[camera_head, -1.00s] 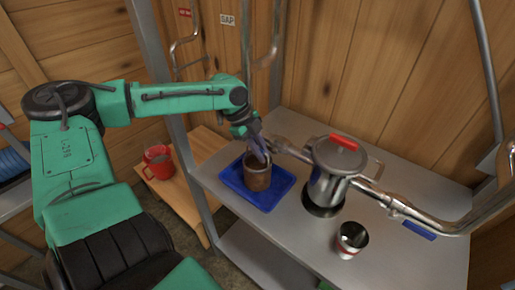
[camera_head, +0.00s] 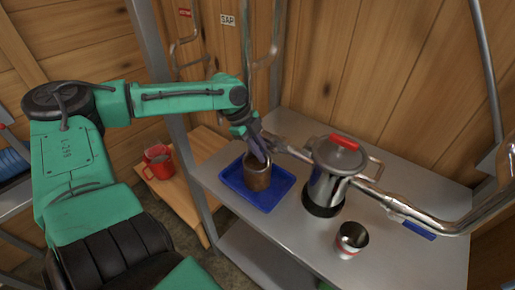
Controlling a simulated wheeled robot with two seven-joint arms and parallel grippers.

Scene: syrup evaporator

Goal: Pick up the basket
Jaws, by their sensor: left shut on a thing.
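The basket appears to be the small brown, round vessel (camera_head: 257,177) at the blue tray on the left part of the metal table. My left gripper (camera_head: 262,157) reaches in from above and behind, its dark fingers at the basket's rim. The fingers are shut on the rim, though the wrist and fingers partly hide the grip. The basket looks upright. I cannot tell whether its bottom touches the tray. My right gripper is not in view.
The blue tray (camera_head: 232,179) lies on the metal table (camera_head: 295,245). A steel pot with a red-handled lid (camera_head: 327,178) and a metal cup (camera_head: 351,240) stand to the right. Pipes (camera_head: 440,222) run across the right side. A red mug (camera_head: 160,166) stands on a wooden surface (camera_head: 190,200) at left.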

